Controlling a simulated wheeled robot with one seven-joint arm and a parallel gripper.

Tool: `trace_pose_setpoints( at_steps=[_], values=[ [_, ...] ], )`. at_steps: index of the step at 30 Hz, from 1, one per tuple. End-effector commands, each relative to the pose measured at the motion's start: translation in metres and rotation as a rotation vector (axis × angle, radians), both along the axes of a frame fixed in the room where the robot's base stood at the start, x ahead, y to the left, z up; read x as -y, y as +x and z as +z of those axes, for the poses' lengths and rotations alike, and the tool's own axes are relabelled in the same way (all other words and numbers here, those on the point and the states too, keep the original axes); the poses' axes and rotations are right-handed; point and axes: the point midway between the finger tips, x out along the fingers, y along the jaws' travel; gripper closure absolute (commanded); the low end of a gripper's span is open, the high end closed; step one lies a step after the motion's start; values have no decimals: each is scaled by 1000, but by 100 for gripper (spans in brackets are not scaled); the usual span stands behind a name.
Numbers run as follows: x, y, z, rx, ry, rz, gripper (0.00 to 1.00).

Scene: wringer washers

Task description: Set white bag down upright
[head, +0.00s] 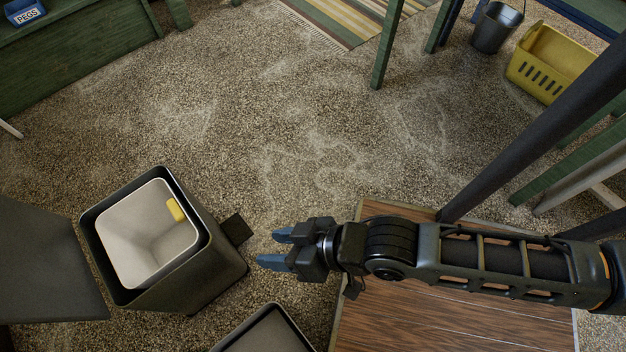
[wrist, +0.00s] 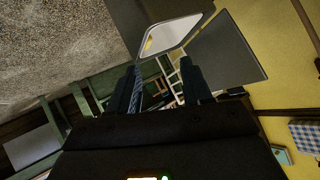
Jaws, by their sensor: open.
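I see no white bag that I can tell for sure in either view. A white liner or inner bucket (head: 145,245) with a yellow tab on its inner wall sits inside a dark bin (head: 205,275); it looks empty. The liner also shows at the top of the wrist view (wrist: 172,34). My gripper (head: 273,248) is open, to the right of the bin and apart from it. In the wrist view its two fingers (wrist: 158,78) are spread, with nothing between them.
The bin's dark lid (head: 45,260) stands open on the left. Another dark tray or bin (head: 265,332) is at the bottom edge. A brown wooden surface (head: 400,310) lies under my arm. A yellow basket (head: 550,62) and grey bucket (head: 497,27) are top right. The middle floor is clear.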

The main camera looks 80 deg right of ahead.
Motion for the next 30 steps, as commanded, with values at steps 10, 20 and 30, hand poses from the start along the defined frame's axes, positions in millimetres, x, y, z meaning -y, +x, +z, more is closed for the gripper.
trace_pose_setpoints(
  at_steps=[10, 20, 30],
  values=[
    [40, -77, 109, 235, -231, 53, 51],
    [54, -101, 171, 355, -353, 98, 51],
    [54, -101, 173, 359, -356, 98, 51]
  ],
)
